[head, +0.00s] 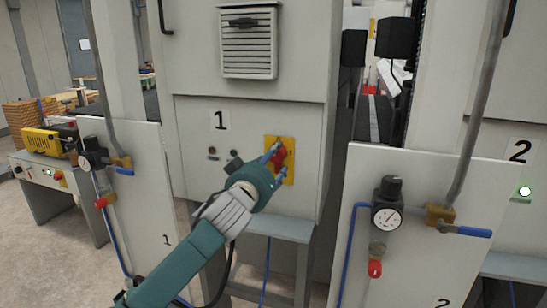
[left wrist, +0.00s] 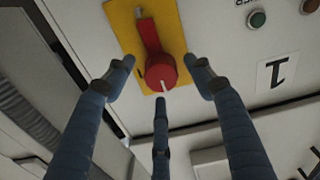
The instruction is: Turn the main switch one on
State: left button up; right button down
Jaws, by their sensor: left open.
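The main switch one is a red rotary knob (left wrist: 158,62) on a yellow plate (left wrist: 126,22), on the front of the light grey cabinet marked 1 (head: 190,130). In the head view the yellow plate (head: 289,175) shows at the cabinet's lower right, with the red knob (head: 282,154) partly behind my fingers. My left gripper (head: 274,155) is at the knob, its blue fingers open. In the left wrist view my left gripper (left wrist: 162,80) has two fingers on either side of the knob and one below it. I cannot tell whether any finger touches it. My right gripper is not in view.
Small round buttons (head: 212,152) sit left of the switch. White panels with gauges, pipes and blue-handled valves stand at left (head: 130,190) and right (head: 430,220), flanking the arm. A yellow machine (head: 40,143) sits on a bench at far left.

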pick_arm(q)
jog(key=shift+w+d, duration=0.1)
jog(key=shift+w, duration=0.35)
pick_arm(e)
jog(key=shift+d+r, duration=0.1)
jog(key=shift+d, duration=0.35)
pick_arm(q)
jog(key=c, duration=1.1)
